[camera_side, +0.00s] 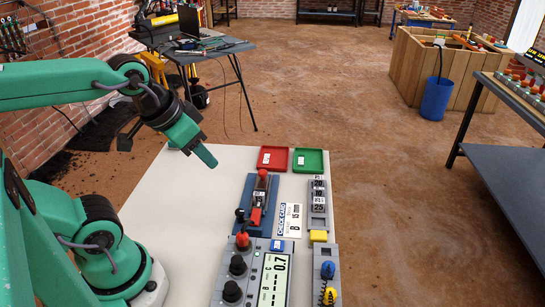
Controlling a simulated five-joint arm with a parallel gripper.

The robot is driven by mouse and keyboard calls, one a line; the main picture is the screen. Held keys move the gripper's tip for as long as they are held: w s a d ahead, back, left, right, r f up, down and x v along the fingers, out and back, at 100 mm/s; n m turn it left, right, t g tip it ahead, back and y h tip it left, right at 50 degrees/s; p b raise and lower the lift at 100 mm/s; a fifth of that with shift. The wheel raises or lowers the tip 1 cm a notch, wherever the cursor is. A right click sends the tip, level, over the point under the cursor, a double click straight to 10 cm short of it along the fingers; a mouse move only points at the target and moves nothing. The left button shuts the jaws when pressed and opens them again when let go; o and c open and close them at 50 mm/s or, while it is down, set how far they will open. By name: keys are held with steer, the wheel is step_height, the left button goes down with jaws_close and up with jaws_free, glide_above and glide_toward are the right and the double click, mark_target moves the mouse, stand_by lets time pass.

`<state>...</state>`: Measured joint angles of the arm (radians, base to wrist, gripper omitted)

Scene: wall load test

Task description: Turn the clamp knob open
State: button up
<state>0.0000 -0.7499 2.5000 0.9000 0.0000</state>
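A blue-based fixture (246,222) stands on the white table. It carries a grey block with a red knob (262,174) at its far end, a red part (256,214) lower down, and a small black knob (240,213) at its left edge. I cannot tell for sure which of these is the clamp knob, or how far it is turned. My gripper (209,158) hangs in the air up and left of the fixture, tilted down to the right, apart from everything. Its fingers look narrow from here, and whether they are open or shut is unclear.
A grey control box (257,284) with a red knob, black knobs and a display reading 0.7 stands in front. A red tray (272,158), green tray (309,161), check card (290,219), labelled weight rack (318,207) and yellow block (318,236) stand nearby. The table's left part is clear.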

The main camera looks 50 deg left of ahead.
steer(key=shift+w+f+m, duration=0.55)
steer(key=shift+w+m, duration=0.15)
steer(key=shift+m, duration=0.4)
steer(key=m+g, duration=0.6)
steer(key=m, duration=1)
glide_above(240, 211)
steer(key=shift+a+f, duration=0.1)
steer(key=shift+f, duration=6.1)
steer(key=shift+f, duration=0.15)
steer(key=shift+f, duration=3.7)
